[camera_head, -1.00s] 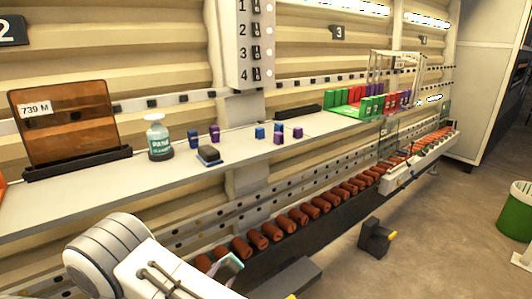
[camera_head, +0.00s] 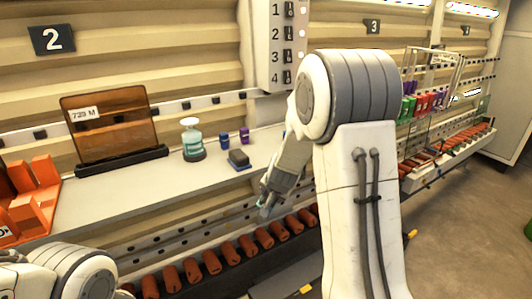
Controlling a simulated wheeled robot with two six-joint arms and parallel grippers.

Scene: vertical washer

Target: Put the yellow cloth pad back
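I cannot make out a yellow cloth pad for certain. A small dark block with a blue base (camera_head: 239,159) lies on the white shelf (camera_head: 120,195), right of the spray bottle. My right arm rises large in the middle. Its gripper (camera_head: 264,207) hangs at the shelf's front edge, pointing down and left, apart from the dark block; its fingers are too small to tell open from shut. Part of my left arm shows at the bottom left; its gripper is out of view.
Red-brown cylinders (camera_head: 228,255) line the rack below. A small yellow patch (camera_head: 306,288) shows near the bottom.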

